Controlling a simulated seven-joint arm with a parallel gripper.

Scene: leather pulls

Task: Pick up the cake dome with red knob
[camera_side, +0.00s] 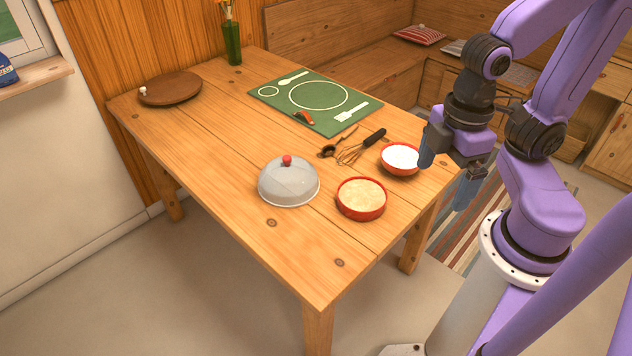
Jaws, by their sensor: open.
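The cake dome (289,184) is a clear, greyish dome with a red knob (287,160) on top. It stands upright on the wooden table (215,150), near its front edge. My gripper (444,178) is open and empty at the right, beyond the bowl and well apart from the dome. Its two blue-grey fingers point down by the table's right edge. Whether anything is under the dome is hard to tell.
Right of the dome stand a red dish with a pale filling (361,198) and a red bowl of white contents (401,158). A whisk (352,153), green mat (317,102), round brown board (171,88) and green vase (232,42) lie farther back. Table left of the dome is clear.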

